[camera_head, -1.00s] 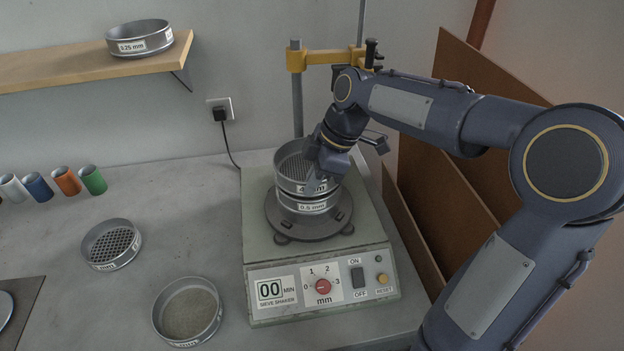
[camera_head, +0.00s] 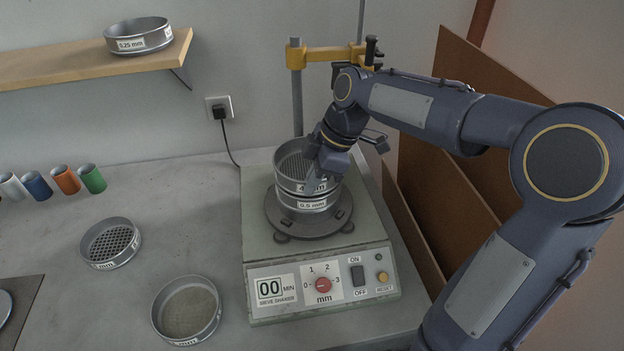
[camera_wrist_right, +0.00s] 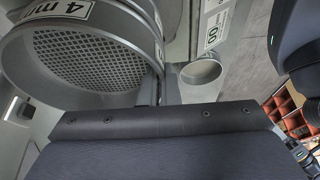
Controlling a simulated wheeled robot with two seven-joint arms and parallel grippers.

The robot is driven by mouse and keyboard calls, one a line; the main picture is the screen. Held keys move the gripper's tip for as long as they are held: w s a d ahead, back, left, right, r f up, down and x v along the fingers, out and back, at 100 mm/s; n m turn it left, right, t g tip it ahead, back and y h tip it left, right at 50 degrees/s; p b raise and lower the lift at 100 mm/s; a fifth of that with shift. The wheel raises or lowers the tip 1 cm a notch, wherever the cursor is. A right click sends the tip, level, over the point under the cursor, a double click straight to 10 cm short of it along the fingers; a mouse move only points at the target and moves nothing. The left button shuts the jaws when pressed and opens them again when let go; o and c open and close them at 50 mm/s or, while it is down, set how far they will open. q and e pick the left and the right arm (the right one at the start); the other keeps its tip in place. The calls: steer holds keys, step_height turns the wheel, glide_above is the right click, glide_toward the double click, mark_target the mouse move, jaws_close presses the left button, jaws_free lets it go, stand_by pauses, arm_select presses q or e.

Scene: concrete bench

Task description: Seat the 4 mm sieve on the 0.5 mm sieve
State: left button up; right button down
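The 4 mm sieve (camera_head: 292,170) is a round metal sieve with a coarse mesh. It is stacked directly above the 0.5 mm sieve (camera_head: 300,215) on the shaker's dark round plate, and looks about level. I cannot tell whether its lower edge is fully seated. My right gripper (camera_head: 317,178) is shut on the wall of the 4 mm sieve on its right side, partly covering the label. The right wrist view shows the 4 mm sieve's mesh and wall (camera_wrist_right: 100,65) close up, with the fingers at its wall. My left gripper is out of view.
The sieve shaker (camera_head: 258,245) has a rear post with a yellow clamp (camera_head: 325,57). Two loose sieves (camera_head: 111,262) (camera_head: 187,330) lie left of it. Several coloured cups (camera_head: 65,180) stand at the far left. A 0.25 mm sieve (camera_head: 138,38) sits on a shelf. Brown boards (camera_head: 440,170) stand right.

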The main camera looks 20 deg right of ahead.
steer(key=shift+f+b, duration=0.35)
steer(key=shift+f, duration=0.1)
stand_by(0.4)
steer(key=c, duration=1.6)
jaws_free()
steer(key=v, duration=0.7)
steer(key=shift+r, duration=0.15)
steer(key=shift+s+d+r, duration=0.1)
steer(key=shift+r, duration=0.15)
